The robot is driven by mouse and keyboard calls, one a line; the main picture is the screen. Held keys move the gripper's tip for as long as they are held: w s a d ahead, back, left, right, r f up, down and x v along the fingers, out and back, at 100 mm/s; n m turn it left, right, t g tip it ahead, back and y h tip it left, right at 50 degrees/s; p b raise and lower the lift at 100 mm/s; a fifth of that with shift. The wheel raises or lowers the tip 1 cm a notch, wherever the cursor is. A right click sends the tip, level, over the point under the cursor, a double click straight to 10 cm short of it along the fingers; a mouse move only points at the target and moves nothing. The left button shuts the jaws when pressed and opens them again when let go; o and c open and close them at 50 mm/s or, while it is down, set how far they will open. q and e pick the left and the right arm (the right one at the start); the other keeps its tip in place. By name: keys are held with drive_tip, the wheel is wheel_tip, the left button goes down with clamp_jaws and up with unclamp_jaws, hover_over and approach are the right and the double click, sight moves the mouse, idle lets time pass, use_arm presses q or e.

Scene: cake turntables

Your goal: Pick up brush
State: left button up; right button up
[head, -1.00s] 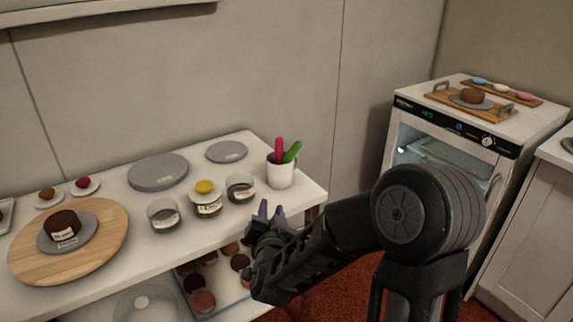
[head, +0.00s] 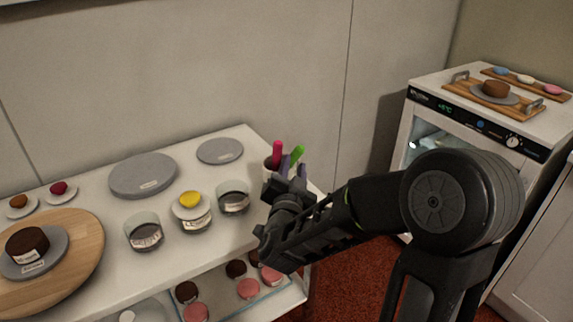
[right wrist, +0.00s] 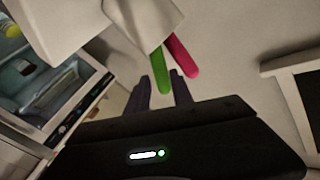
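Two brush-like handles, one pink (head: 277,153) and one green (head: 297,155), stand upright in a white cup (head: 267,165) at the right end of the white table. My right gripper (head: 291,165) is in front of the cup and hides most of it. In the right wrist view the green handle (right wrist: 158,72) and the pink handle (right wrist: 182,56) show just beyond the fingertips (right wrist: 160,78). Whatever the handles end in is hidden in the cup. My left gripper is not in view.
Glass jars (head: 233,197) and grey turntables (head: 220,151) stand left of the cup. A wooden board (head: 85,240) with a chocolate cake is at the far left. A lower shelf holds several small cakes (head: 248,288). A glass-fronted oven (head: 470,120) stands at the right.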

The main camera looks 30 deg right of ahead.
sight(295, 150)
drive_tip(key=shift+x, duration=1.25)
drive_tip(key=shift+w+d, duration=0.1)
drive_tip(key=x, duration=0.5)
drive_tip(key=shift+w+p, duration=0.1)
drive_tip(key=shift+p, duration=0.25)
drive_tip(key=shift+c, duration=0.5)
clamp_jaws()
